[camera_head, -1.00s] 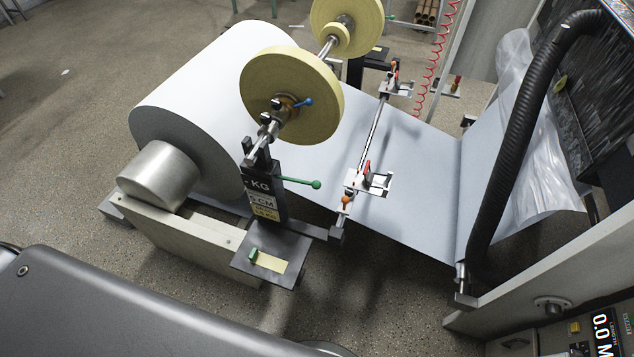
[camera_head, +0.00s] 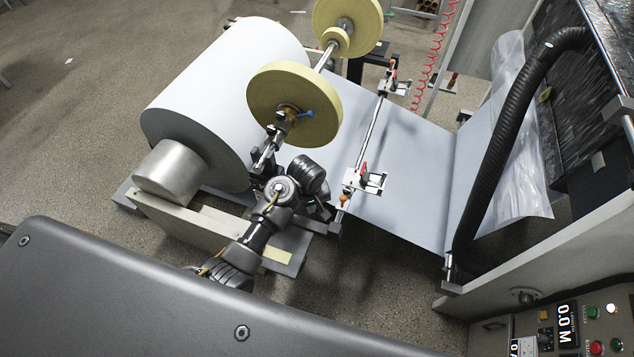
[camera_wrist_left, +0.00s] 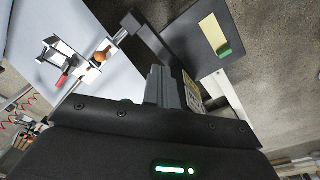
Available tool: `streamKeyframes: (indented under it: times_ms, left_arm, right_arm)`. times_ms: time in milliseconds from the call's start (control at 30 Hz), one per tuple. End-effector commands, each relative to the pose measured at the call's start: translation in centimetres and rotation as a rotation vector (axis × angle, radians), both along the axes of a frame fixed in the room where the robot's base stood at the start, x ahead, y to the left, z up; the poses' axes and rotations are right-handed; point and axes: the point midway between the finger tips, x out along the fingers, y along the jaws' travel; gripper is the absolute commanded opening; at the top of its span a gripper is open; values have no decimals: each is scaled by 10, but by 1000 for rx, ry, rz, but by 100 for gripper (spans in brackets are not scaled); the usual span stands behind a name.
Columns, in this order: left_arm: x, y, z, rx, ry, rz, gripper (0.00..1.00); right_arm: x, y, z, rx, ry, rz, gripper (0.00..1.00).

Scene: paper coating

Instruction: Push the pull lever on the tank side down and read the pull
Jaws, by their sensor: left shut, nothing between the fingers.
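The near stand (camera_head: 258,160) by the large paper roll carries the dark KG panel. In the head view my left arm covers that panel and the green-knobbed lever on its side. In the left wrist view a pale green sliver (camera_wrist_left: 127,100) shows at the left edge of my gripper; it may be the lever's knob. My left gripper (camera_wrist_left: 168,85) is shut and empty, close beside the stand. In the head view the left gripper (camera_head: 318,204) is mostly hidden behind my wrist. I cannot tell whether it touches the lever. My right gripper is not in view.
A black hose (camera_head: 505,130) and control panel (camera_head: 560,335) stand right.

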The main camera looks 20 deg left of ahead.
Motion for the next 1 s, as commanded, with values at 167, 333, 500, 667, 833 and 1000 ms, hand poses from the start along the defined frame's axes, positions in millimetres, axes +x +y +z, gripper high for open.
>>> streamKeyframes:
  times_ms: [167, 333, 500, 667, 833, 1000]
  left_arm:
    - [39, -9, 72, 40, 2, 149, 0]
    - [52, -12, 101, 65, 3, 225, 0]
    - [54, -13, 107, 71, 4, 241, 0]
    - [54, -12, 106, 70, 3, 241, 0]
    - [54, -12, 103, 71, 3, 240, 0]
    - [55, -10, 88, 73, 5, 240, 0]
  right_arm:
    - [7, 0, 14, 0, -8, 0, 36]
    - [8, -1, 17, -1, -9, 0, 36]
    - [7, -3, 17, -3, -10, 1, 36]
    - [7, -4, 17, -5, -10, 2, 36]
    - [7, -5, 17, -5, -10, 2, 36]
    - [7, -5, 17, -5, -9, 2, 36]
